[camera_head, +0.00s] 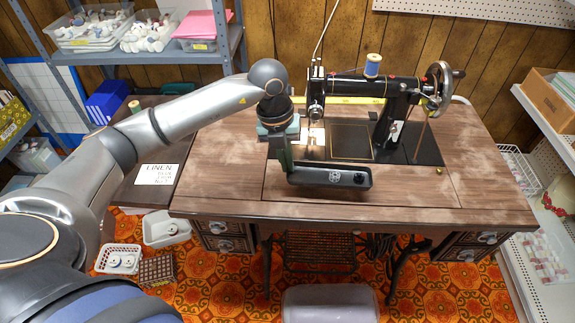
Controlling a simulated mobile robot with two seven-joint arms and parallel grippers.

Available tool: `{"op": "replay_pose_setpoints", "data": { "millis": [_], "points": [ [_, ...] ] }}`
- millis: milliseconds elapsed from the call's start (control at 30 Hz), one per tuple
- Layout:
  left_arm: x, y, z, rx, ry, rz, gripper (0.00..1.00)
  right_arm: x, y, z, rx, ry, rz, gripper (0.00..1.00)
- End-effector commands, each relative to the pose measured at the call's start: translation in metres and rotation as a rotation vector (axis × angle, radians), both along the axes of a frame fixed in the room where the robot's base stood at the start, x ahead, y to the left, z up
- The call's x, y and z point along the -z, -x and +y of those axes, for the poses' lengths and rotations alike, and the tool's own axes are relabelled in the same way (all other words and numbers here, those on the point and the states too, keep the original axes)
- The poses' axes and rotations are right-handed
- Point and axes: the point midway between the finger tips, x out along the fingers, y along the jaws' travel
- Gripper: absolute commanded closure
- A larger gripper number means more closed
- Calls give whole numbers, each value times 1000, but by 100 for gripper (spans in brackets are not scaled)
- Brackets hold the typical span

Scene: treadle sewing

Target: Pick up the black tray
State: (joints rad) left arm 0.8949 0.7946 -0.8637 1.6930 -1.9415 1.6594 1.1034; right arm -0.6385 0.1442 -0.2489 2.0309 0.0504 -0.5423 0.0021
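The black tray (325,181) is long and narrow with rounded ends. It is at the front middle of the sewing table, in front of the machine. A small dark round thing (359,178) shows at its right end. My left gripper (285,165) points down at the tray's left end, and its greenish finger meets the tray there in the picture. The fingers overlap in this view, so I cannot tell whether they are closed on the tray's wall, or whether the tray is resting or lifted. My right gripper is not in view.
The black sewing machine (375,88) with a blue spool (372,64) stands behind the tray. The wooden tabletop (440,185) is clear at the right and front. A grey stool (330,303) stands in front. Shelves with bins flank both sides.

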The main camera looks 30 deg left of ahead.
Motion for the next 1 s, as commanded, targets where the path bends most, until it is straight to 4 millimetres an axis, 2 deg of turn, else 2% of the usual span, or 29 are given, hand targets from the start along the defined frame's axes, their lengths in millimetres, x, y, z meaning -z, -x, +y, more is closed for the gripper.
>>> {"op": "replay_pose_setpoints", "data": {
  "millis": [300, 500, 700, 1000],
  "points": [
    [-55, 39, -28, 6, 1, -3, 100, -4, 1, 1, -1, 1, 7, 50],
    [-71, 71, -50, 5, 1, -2, 100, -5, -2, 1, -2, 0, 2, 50],
    [-83, 94, -67, 4, 1, -2, 100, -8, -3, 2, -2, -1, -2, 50],
    [-89, 108, -76, 0, 1, 0, 100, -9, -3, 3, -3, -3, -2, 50]
  ]
}}
